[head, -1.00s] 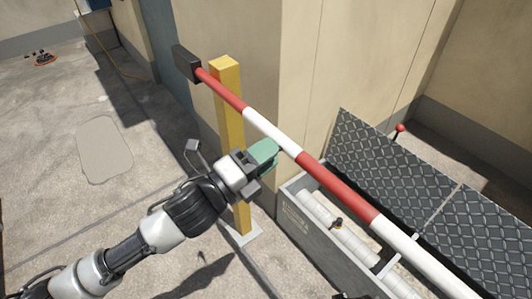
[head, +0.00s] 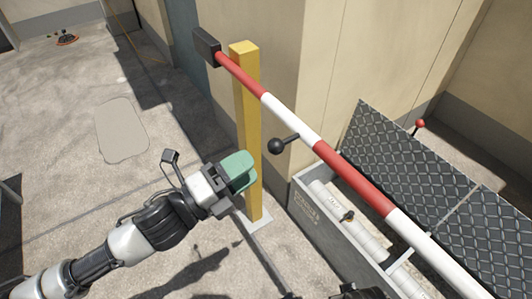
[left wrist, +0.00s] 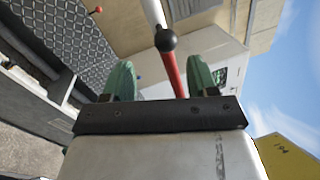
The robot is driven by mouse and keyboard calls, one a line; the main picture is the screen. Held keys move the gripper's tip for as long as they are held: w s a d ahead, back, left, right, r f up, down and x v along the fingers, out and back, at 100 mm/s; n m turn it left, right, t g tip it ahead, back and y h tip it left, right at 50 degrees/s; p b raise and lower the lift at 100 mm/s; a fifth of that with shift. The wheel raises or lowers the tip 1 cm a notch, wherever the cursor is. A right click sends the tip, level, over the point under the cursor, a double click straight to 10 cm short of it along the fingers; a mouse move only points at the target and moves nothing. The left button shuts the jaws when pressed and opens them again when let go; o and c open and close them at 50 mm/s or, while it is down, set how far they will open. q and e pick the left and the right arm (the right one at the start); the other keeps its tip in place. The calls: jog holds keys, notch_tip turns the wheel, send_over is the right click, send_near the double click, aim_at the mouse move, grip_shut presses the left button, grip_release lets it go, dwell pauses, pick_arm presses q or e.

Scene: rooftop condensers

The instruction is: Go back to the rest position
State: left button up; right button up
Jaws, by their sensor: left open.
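My left gripper (head: 238,170) is open and empty in the head view, in front of the yellow post (head: 248,120). Its two green fingers also show apart in the left wrist view (left wrist: 160,80). A red and white barrier arm (head: 350,178) slopes from a dark block at the upper left to the lower right. A black ball knob (head: 277,146) on a short rod stands out from the barrier arm, just right of the gripper and apart from it. The knob also shows in the left wrist view (left wrist: 165,40), beyond the fingers. My right gripper is not in view.
A grey trench box (head: 322,232) with pale pipes and a valve lies under the barrier arm. Its chequered plate cover (head: 400,160) stands raised, with a red-knobbed lever (head: 419,124) behind. A beige wall (head: 300,70) rises behind the post. Concrete floor (head: 80,190) at left is mostly clear.

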pick_arm(q)
jog(key=shift+v, duration=1)
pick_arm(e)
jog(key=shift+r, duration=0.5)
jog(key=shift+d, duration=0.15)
